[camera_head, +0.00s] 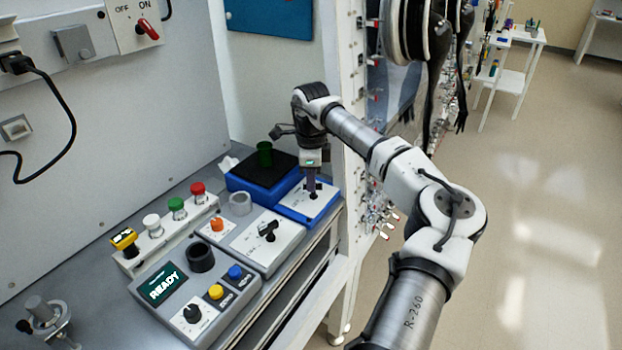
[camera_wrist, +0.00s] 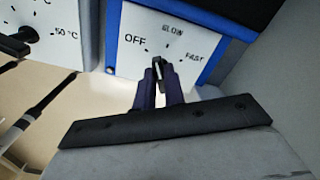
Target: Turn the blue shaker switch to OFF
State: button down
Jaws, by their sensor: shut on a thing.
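The blue shaker (camera_head: 240,189) stands at the far end of the bench, with a black top. Its white front panel (camera_head: 294,203) has a blue rim. In the wrist view the panel (camera_wrist: 190,62) reads OFF at the left, SLOW in the middle and FAST at the right. The dark switch knob (camera_wrist: 157,63) sits between the fingertips. My gripper (camera_head: 312,190) points down onto the panel and is shut on the knob; it also shows in the wrist view (camera_wrist: 158,74). The fingers partly hide the knob, so I cannot tell which mark it points to.
A grey unit with a black knob (camera_head: 268,230) is beside the panel. Nearer are a READY control box (camera_head: 166,287) and a row of coloured buttons (camera_head: 177,205).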

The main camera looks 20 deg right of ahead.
dwell(0.3)
jog(key=shift+s+n, duration=0.2)
jog(key=shift+n, duration=2.7)
jog(key=c, duration=1.5)
grip_release()
notch_tip(320, 180, up, 14)
jog(key=b, duration=0.2)
jog(key=shift+b, duration=0.4)
